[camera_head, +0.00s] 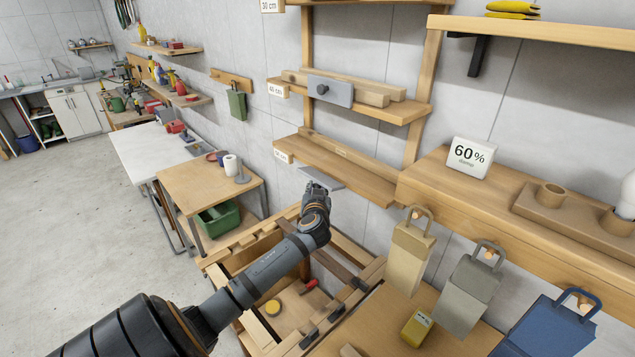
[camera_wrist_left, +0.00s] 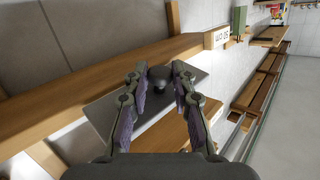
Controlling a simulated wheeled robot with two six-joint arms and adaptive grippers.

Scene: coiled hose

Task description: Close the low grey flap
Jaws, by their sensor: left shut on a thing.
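The low grey flap (camera_head: 322,177) is at the front of the lowest wall shelf (camera_head: 350,172). It sticks out from the shelf, lying nearly flat rather than upright. In the left wrist view the flap (camera_wrist_left: 104,108) carries a dark round knob (camera_wrist_left: 157,76). My left gripper (camera_head: 317,187) reaches it from the front, and its two fingers are shut on the knob, one on each side. The fingers and wrist hide part of the flap. My right gripper is not in view.
A second grey flap with a knob (camera_head: 331,92) stands upright on the shelf above. Below my left arm is an open wooden frame (camera_head: 237,243) with loose items inside. Paper bags (camera_head: 409,258) hang at the right. The floor at left is clear.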

